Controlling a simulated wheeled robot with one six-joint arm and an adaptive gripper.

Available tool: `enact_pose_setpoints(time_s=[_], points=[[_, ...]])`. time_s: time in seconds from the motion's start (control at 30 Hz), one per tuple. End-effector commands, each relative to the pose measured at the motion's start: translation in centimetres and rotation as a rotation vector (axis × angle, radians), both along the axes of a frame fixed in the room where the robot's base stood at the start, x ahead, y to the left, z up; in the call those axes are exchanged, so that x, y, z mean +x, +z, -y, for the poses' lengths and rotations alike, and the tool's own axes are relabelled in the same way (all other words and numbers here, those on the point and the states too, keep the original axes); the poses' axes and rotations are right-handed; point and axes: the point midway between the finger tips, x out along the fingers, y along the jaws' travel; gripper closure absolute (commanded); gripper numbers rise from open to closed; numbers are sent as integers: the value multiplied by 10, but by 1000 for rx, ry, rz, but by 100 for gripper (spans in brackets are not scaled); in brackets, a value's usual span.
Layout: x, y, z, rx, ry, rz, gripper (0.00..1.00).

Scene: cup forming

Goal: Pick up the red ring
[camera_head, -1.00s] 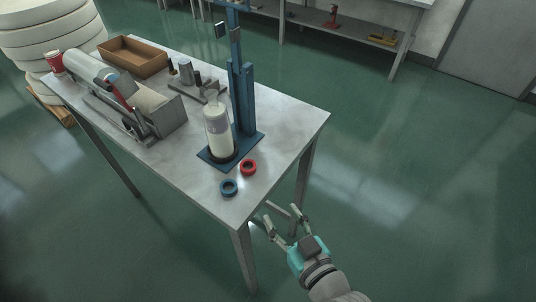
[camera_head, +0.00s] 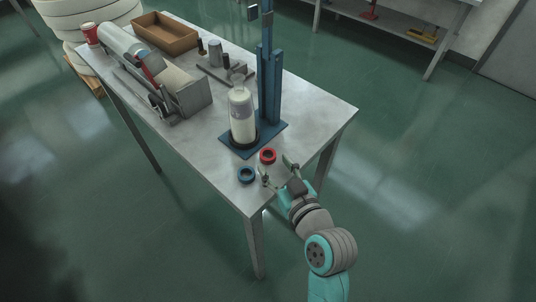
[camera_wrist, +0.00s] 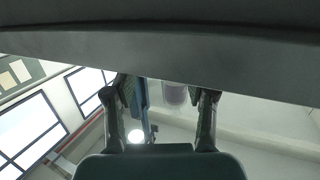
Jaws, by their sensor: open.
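The red ring (camera_head: 268,156) lies flat on the table, at the front right corner of the blue stand's base. My gripper (camera_head: 277,169) is open and empty. In the head view its fingertips appear just on the near side of the red ring, across the table's right edge, apart from the ring. Their height against the tabletop is hard to tell. The wrist view shows both fingers spread, with the gripper (camera_wrist: 161,100) empty between them. The red ring cannot be made out there; a dark surface hides the upper part.
A blue ring (camera_head: 246,175) lies left of the red one. The blue stand (camera_head: 268,90) with a pale cylinder (camera_head: 242,115) rises close behind. A brown tray (camera_head: 165,36), a grey machine (camera_head: 180,95) and a red cup (camera_head: 90,33) sit farther back. The table's right strip (camera_head: 325,110) is clear.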

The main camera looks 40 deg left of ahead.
Motion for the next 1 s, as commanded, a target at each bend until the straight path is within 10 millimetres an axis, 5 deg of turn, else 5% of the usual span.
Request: enact_pose_setpoints(time_s=[0.2,0.5,0.63,1.0], points=[[13,-4,-23,0,0,1,45],[14,-5,-26,0,-1,0,45],[14,-5,-26,0,-1,0,73],[14,-4,-26,0,-1,0,74]])
